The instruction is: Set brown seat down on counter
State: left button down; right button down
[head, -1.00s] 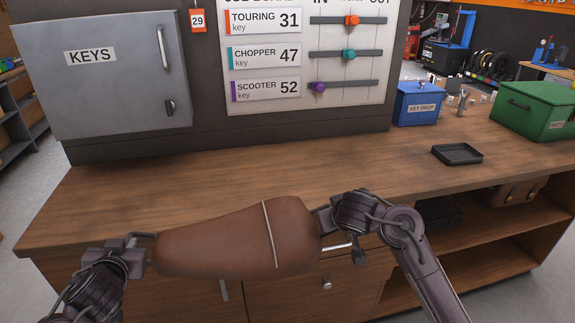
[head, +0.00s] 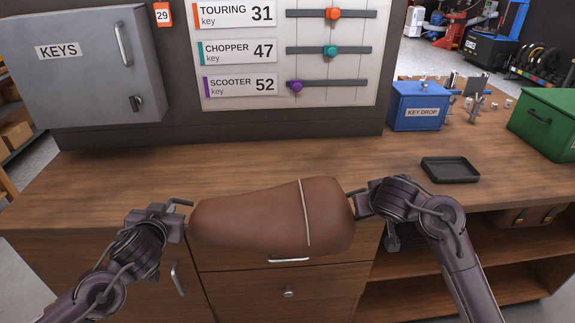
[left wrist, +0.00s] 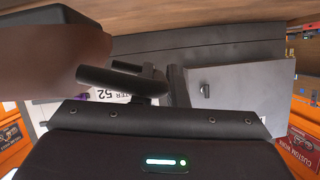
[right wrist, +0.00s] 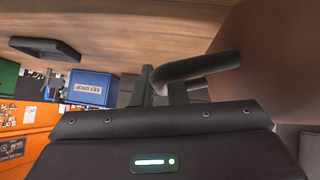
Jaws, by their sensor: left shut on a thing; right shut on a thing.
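The brown seat (head: 260,217) is held level between my two grippers at the front edge of the wooden counter (head: 130,185). My left gripper (head: 187,213) is shut on its narrow left end. My right gripper (head: 354,203) is shut on its wide right end, beside the pale strap. The seat also shows at the left of the left wrist view (left wrist: 45,60) and at the right of the right wrist view (right wrist: 280,70). The seat's underside is hidden, and I cannot tell whether it touches the counter.
A black tray (head: 450,170) lies on the counter at the right. The blue key drop box (head: 419,107) and green box (head: 548,122) stand behind it. The grey key cabinet (head: 88,66) and job board (head: 290,95) rise at the back. Counter behind the seat is clear.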

aim_at(284, 176)
jog(key=i+l, duration=0.1)
jog(key=i, duration=0.35)
jog(key=i+l, duration=0.15)
jog(key=i, duration=0.25)
